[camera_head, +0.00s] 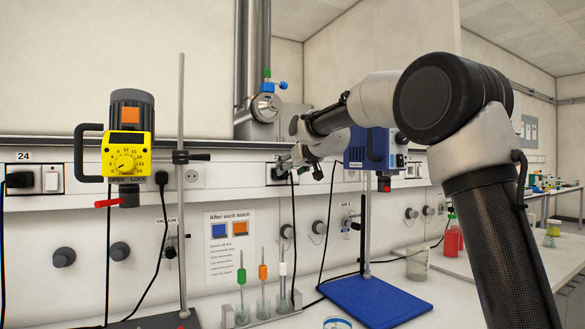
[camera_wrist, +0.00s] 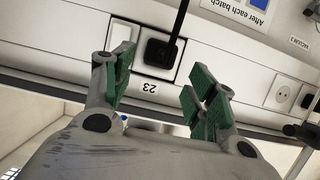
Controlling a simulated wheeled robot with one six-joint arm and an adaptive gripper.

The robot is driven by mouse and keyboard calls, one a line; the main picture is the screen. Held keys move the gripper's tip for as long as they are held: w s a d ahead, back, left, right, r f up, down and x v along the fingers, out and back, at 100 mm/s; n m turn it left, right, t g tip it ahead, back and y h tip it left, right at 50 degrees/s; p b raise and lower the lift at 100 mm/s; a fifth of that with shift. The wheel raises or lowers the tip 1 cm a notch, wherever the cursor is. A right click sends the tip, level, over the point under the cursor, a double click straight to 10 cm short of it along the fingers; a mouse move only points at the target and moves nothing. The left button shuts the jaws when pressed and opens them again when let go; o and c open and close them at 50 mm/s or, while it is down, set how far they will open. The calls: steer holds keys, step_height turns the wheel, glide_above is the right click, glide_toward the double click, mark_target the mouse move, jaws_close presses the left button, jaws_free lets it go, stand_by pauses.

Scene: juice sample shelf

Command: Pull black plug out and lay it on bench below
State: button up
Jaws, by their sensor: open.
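A black plug (camera_wrist: 158,52) sits in the wall socket marked 23 in the wrist view, which is upside down. Its black cable runs to the top edge of that view. My gripper (camera_wrist: 162,88) is open, with its green-padded fingers apart on either side of the plug and nothing between them. The plug is still apart from both pads. In the head view my gripper (camera_head: 305,159) is at the wall trunking, and it partly hides the socket and plug (camera_head: 281,172). The pale bench (camera_head: 455,292) lies below.
Other black plugs sit in socket 24 (camera_head: 19,180) and under the yellow stirrer (camera_head: 127,154). Below are a rack (camera_head: 243,314) with coloured-handled tools and a blue stand base (camera_head: 368,301). A beaker (camera_head: 417,264) stands right. Some bench right of the blue base is clear.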

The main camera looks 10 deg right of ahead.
mark_target(283, 178)
steer(key=x, duration=0.7)
steer(key=shift+w+f, duration=0.3)
steer(key=c, duration=1.1)
steer(key=shift+s, duration=0.1)
steer(key=shift+s+d, duration=0.1)
steer(key=shift+s, duration=0.1)
steer(key=shift+s+d, duration=0.1)
steer(key=shift+s, duration=0.25)
steer(key=shift+s+d, duration=0.25)
steer(key=shift+s, duration=0.5)
steer(key=shift+s+d, duration=0.25)
steer(key=shift+s, duration=0.55)
